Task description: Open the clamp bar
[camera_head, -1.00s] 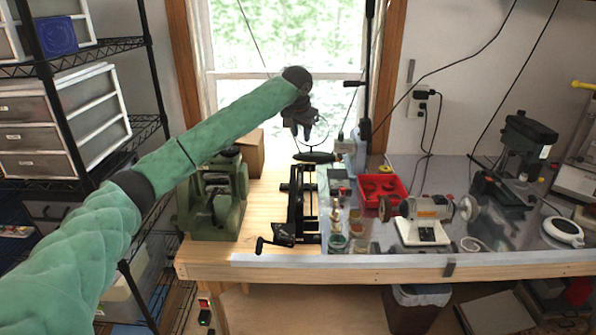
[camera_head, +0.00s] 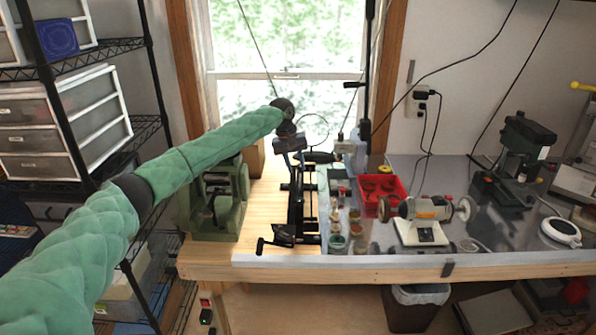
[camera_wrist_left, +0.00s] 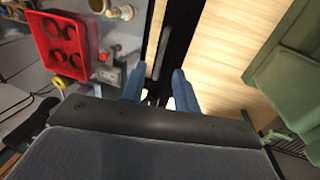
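A black clamp device with a long bar (camera_head: 297,205) and a crank handle at its front end stands on the wooden part of the bench. In the left wrist view its dark bar (camera_wrist_left: 181,32) runs up from between my fingers. My left gripper (camera_head: 294,163) hangs fingers-down over the far end of the device. Its blue fingers show in the left wrist view (camera_wrist_left: 158,88) with a gap between them, so it is open. Whether the fingers touch the bar I cannot tell. My right gripper is not in view.
A green machine (camera_head: 216,200) stands close on the left of the device. Small jars, a red tray (camera_head: 382,192) and a bench grinder (camera_head: 420,215) stand on the right. A drill press (camera_head: 518,150) is farther right. A wire shelf (camera_head: 75,130) flanks the left.

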